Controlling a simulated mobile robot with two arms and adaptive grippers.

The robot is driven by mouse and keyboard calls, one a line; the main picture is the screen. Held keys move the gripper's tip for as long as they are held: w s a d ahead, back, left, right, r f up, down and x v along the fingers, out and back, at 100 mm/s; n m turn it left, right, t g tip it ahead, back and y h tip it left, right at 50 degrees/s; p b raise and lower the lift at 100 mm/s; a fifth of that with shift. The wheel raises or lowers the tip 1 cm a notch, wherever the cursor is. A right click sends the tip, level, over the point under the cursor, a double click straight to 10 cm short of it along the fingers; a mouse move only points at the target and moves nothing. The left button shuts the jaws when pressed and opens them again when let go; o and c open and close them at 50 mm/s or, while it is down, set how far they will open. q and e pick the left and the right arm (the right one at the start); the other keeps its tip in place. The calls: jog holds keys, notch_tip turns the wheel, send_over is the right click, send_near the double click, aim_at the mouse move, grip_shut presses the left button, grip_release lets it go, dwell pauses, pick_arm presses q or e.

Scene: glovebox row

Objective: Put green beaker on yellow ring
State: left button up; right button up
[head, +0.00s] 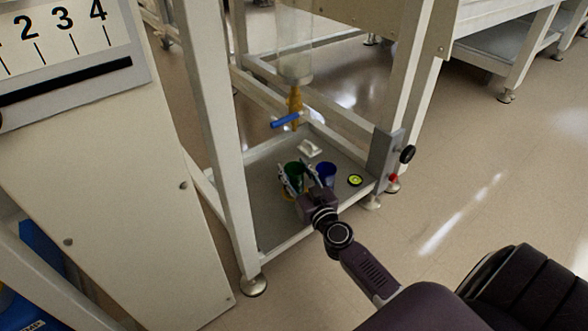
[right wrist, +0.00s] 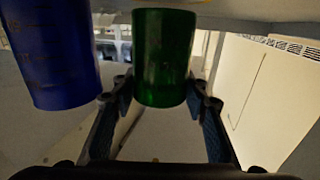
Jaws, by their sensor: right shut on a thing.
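The green beaker (head: 293,172) is between the fingers of my right gripper (head: 298,178), low over the grey bottom shelf of the white frame. In the right wrist view the green beaker (right wrist: 164,58) looks upright, with a finger on each side; the gripper is shut on it. A bit of yellow (head: 286,194), probably the yellow ring, shows at the shelf beside and below the beaker, mostly hidden by the gripper. I cannot tell whether the beaker touches it. My left gripper is not in view.
A blue beaker (head: 326,174) stands close beside the green one, and also shows in the right wrist view (right wrist: 50,52). A yellow-green disc (head: 355,180) and a white piece (head: 309,148) are on the shelf (head: 262,215). A blue-handled valve (head: 286,120) hangs above; frame posts flank the shelf.

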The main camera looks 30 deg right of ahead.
jog(key=o, duration=0.9)
jog(key=shift+f, duration=0.1)
jog(key=shift+o, duration=0.2)
jog(key=shift+r, duration=0.2)
jog(key=shift+r+p, duration=0.45)
jog(key=shift+p, duration=0.1)
jog(key=s, duration=0.4)
jog(key=s+a, duration=0.1)
jog(key=s, duration=0.3)
jog(key=s+a, duration=0.1)
jog(key=s, duration=0.2)
jog(key=shift+s+a+p, duration=0.1)
jog(key=shift+s+p, duration=0.25)
jog(key=shift+s, duration=0.05)
